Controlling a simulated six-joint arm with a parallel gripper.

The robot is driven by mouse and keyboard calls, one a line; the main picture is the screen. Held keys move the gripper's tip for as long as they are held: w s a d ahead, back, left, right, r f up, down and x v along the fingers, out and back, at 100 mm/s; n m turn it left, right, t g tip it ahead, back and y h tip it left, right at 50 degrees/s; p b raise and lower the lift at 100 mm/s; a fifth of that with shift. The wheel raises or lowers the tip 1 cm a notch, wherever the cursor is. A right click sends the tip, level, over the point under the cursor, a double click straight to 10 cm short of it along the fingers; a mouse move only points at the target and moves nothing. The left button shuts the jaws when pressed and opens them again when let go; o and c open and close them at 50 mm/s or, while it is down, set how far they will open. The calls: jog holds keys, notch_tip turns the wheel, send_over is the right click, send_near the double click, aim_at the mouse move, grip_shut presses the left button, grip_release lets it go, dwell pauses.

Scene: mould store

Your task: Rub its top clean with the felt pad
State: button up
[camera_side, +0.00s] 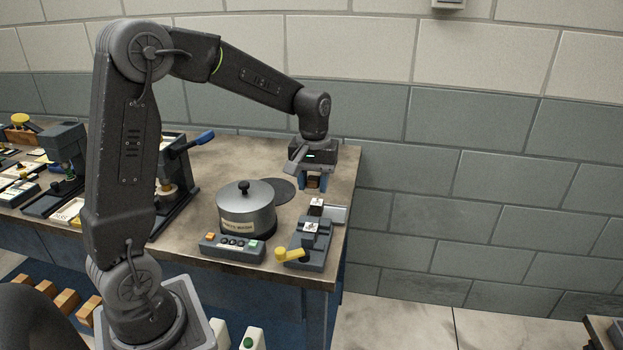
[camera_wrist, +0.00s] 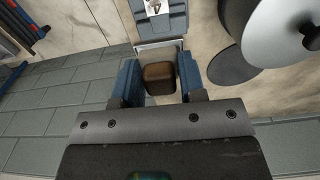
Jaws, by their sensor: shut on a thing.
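My gripper (camera_side: 313,184) points down above the back right part of the bench. Its blue fingers are shut on a small brown block, which I take to be the felt pad (camera_side: 313,182). In the wrist view the brown block sits between the fingers, and its underside is hidden. In front of the gripper stands a grey-blue fixture (camera_side: 316,257) with a yellow handle. A small white piece with a dark mark (camera_side: 310,227) lies on top of it; it also shows at the top edge of the wrist view (camera_wrist: 153,6). The pad is apart from it.
A lidded grey drum (camera_side: 246,212) and a button box (camera_side: 232,247) stand left of the fixture. A flat dark disc (camera_side: 280,188) lies behind the drum. A lever press (camera_side: 178,180) stands further left. The bench's right edge (camera_side: 350,195) is close to my gripper.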

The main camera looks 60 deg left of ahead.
aim_at(313, 221)
jog(key=shift+f, duration=3.4)
jog(key=shift+s+d+f, duration=0.35)
jog(key=shift+f, duration=0.3)
jog(key=shift+c, duration=0.2)
jog(key=shift+s+d, duration=1.6)
jog(key=shift+w+a, duration=1.9)
jog(key=shift+a, duration=0.1)
jog(key=shift+r, duration=4.1)
